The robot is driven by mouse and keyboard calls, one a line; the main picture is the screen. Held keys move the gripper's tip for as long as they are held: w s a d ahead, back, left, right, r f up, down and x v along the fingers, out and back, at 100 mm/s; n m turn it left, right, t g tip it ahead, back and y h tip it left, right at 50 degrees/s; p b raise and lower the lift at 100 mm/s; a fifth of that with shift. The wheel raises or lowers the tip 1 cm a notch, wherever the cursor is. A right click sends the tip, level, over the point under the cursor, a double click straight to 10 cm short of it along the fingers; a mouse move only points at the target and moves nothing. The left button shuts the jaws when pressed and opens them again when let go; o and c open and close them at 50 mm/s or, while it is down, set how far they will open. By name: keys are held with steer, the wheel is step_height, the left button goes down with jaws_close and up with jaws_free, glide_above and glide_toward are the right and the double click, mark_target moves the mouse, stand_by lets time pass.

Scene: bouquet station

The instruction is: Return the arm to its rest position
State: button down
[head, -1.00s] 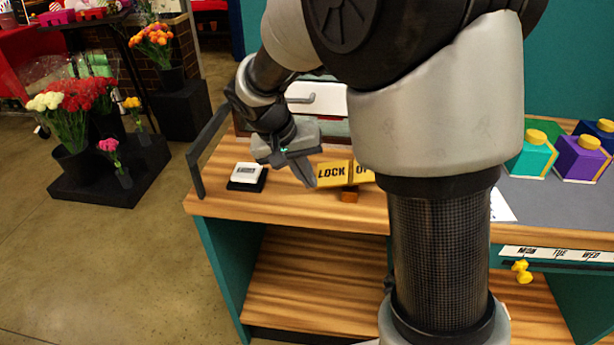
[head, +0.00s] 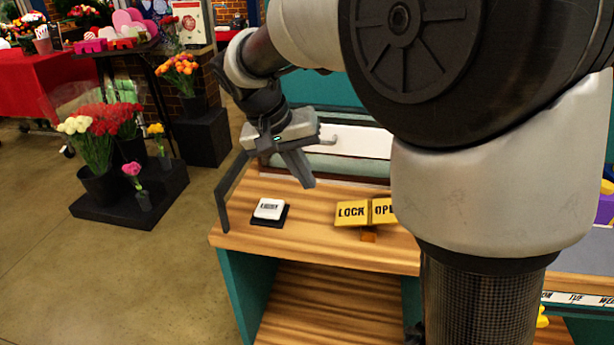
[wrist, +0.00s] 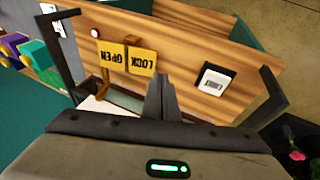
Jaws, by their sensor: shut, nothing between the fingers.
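My gripper (head: 302,174) is shut and empty. In the head view it hangs above the wooden counter (head: 320,222), left of the yellow LOCK/OPEN sign (head: 352,213) and above the small white device (head: 269,209) on its black base. It touches none of them that I can see. In the wrist view the closed fingers (wrist: 160,95) point at the counter, with the LOCK/OPEN sign (wrist: 141,62) upside down to their left and the white device (wrist: 214,80) to their right. My upper arm hides the right part of the sign in the head view.
Flower buckets (head: 100,184) stand on a low black plinth to the left. Open floor lies between plinth and counter.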

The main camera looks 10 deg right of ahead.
steer(key=s+d+r+n+t+y+p, duration=0.1)
steer(key=s+d+r+y+p, duration=0.1)
steer(key=s+r+p, duration=0.4)
steer(key=s+d+r+n+t+y+p, duration=0.1)
steer(key=s+d+r+p, duration=0.3)
steer(key=s, duration=1.1)
step_height(320, 180, up, 5)
steer(key=shift+d+f+n+t+y+p, duration=0.2)
steer(key=shift+d+n+t+y+p, duration=0.2)
steer(key=shift+t+y+p, duration=0.45)
